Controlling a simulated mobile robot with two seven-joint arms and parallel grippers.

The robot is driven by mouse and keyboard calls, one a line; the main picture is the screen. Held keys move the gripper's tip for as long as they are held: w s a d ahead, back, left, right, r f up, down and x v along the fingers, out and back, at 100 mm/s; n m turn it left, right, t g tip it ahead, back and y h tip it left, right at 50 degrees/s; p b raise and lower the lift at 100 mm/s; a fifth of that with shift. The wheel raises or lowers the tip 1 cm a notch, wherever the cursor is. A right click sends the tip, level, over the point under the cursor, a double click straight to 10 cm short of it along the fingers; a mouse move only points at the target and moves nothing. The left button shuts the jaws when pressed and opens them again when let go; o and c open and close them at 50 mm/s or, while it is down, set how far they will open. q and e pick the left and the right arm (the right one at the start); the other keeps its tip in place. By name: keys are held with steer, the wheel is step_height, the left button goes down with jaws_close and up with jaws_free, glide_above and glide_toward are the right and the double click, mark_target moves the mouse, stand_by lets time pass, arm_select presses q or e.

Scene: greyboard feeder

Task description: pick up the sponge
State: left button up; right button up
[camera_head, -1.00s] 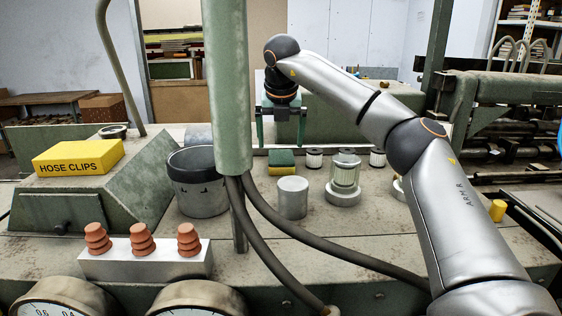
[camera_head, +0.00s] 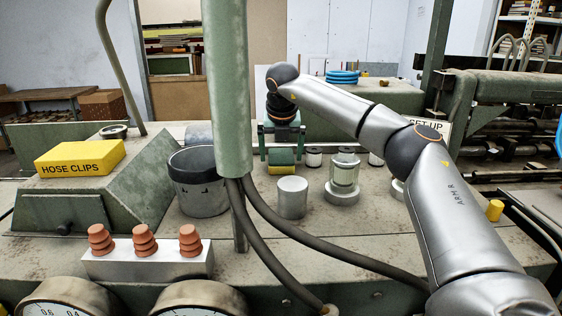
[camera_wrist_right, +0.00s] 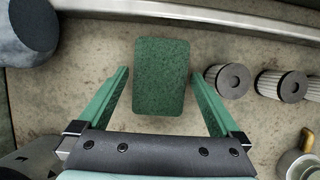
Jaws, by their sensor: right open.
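The sponge (camera_head: 281,161) is a small block with a green top and a yellow lower part, lying on the grey bench behind the metal cylinder. In the right wrist view the sponge (camera_wrist_right: 161,77) shows its green face, between and slightly beyond the open fingers. My right gripper (camera_head: 281,158) points down over the sponge, one finger at each side. In its wrist view the right gripper (camera_wrist_right: 165,88) is open and empty, with gaps between the fingers and the sponge. My left gripper is not in view.
Small ribbed filters (camera_wrist_right: 228,81) stand close to the right of the sponge. A metal cylinder (camera_head: 292,198) and a glass-bodied unit (camera_head: 343,178) stand in front. A green post (camera_head: 228,90) and a dark pot (camera_head: 198,183) are to the left. A metal rail (camera_wrist_right: 200,17) runs behind.

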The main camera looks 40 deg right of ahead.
steer(key=shift+f, duration=0.15)
steer(key=shift+c, duration=0.2)
steer(key=c, duration=1.1)
